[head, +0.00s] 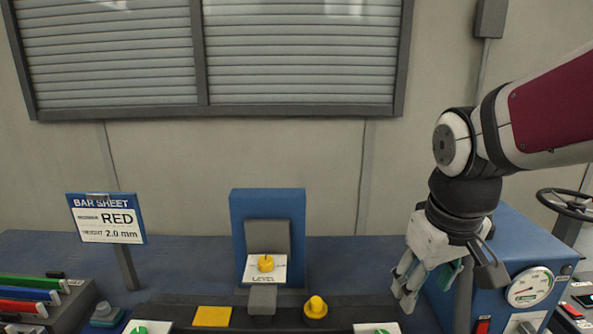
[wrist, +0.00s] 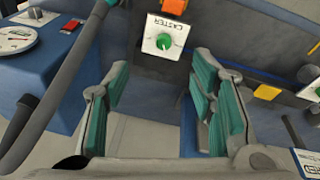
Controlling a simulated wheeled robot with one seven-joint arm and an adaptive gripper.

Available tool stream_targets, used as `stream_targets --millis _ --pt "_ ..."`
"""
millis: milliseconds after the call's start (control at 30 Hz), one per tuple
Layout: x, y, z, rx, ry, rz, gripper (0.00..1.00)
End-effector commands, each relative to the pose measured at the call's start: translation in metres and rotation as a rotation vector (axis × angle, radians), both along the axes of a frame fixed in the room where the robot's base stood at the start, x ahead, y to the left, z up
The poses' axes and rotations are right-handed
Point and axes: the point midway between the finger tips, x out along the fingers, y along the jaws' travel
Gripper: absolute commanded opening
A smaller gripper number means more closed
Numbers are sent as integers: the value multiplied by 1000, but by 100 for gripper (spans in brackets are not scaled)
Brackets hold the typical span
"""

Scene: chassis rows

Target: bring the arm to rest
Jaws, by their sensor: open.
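My gripper (head: 440,282) hangs at the right of the head view, fingers pointing down, in front of a blue cabinet. In the wrist view my gripper (wrist: 160,72) shows teal pads spread apart with nothing between them. Past the fingertips lies a white card (wrist: 165,37) reading CASTER with a green knob (wrist: 165,42). The gripper looks apart from the card and the cabinet.
The blue cabinet (head: 512,240) with a round gauge (head: 530,287) stands close beside my gripper. A BAR SHEET sign (head: 107,218), a LEVEL card (head: 279,268) on a blue stand (head: 240,215), a yellow button (head: 316,307) and several coloured bars (head: 25,306) line the bench.

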Motion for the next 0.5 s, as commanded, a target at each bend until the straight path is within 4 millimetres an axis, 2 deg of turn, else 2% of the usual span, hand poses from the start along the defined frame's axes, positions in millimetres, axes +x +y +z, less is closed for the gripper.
stream_targets --millis 100,300,500 --pt "-32 0 18 20 -74 -60 51" --pt "-78 1 33 79 -174 -151 51" --pt "-103 2 35 125 -227 -200 51"
